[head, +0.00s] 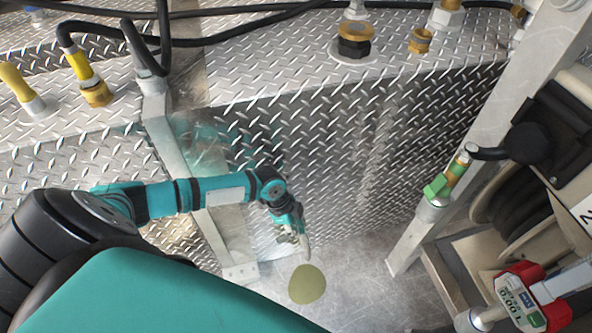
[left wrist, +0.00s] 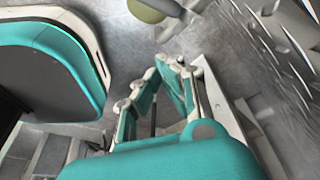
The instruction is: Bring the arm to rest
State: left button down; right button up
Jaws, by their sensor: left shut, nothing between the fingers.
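My left arm reaches out from the left in the head view, past the teal body shell at the bottom. My left gripper (head: 299,240) hangs at its end, low in front of the diamond-plate wall and above the grey floor. In the left wrist view the gripper (left wrist: 172,68) has its teal and grey fingers brought together at the tips, with nothing between them. My right gripper is not in view.
An olive round spot (head: 307,284) shows just below the gripper. A metal post (head: 165,135) stands beside my forearm. At right are a slanted post (head: 480,140), a hose reel (head: 520,205) and a red metering nozzle (head: 520,293). Bare floor (head: 365,295) lies between.

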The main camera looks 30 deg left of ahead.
pick_arm(q)
jog(key=s+d+f+n+t, duration=0.15)
jog(key=s+d+n, duration=0.35)
jog(key=d, duration=0.5)
jog(key=s+a+f+n+y+p, duration=0.1)
jog(key=s+a+f+n+p, duration=0.1)
jog(key=s+p, duration=0.4)
jog(key=s+a+f+n+g+y+p, duration=0.1)
jog(key=s+p, duration=0.5)
jog(key=s, duration=0.7)
jog(key=s+a+f+n+y+p, duration=0.1)
jog(key=s+a+f+n+p, duration=0.3)
jog(key=s, duration=0.6)
jog(key=shift+a+f+g+p, duration=0.35)
jog(key=shift+a+f+p, duration=0.3)
jog(key=shift+f+p, duration=0.3)
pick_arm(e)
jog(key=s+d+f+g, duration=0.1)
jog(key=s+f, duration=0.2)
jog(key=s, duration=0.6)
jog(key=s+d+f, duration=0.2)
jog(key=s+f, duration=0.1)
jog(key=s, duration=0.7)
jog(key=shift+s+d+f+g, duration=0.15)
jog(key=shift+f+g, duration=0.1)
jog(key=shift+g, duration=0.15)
